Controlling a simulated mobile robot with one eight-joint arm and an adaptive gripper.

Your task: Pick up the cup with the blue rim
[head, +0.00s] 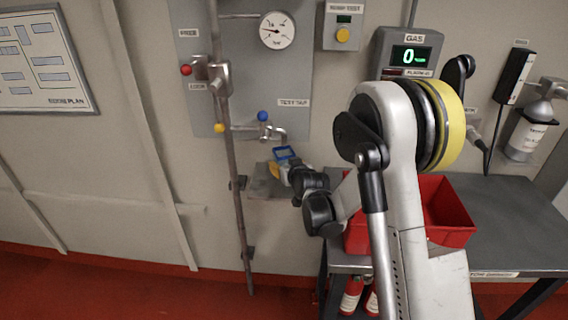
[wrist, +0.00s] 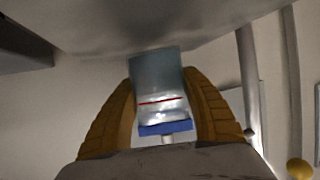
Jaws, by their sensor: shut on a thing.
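The cup with the blue rim (wrist: 158,84) is a clear beaker with a red line around it. In the wrist view it sits between the two ribbed yellow fingers of my gripper (wrist: 160,97), one on each side and shut on it. In the head view the blue rim (head: 285,153) shows just below the test tap's spout. My gripper (head: 278,172) is beside the cup there, and the wrist and fingers hide much of its body. I cannot tell whether the cup's base touches the small grey ledge (head: 262,188).
The test tap (head: 275,133) with blue and yellow knobs is close above the cup. A vertical pipe (head: 237,190) runs to the left. A red bin (head: 440,215) stands on the grey table (head: 515,215) at right, partly behind my arm.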

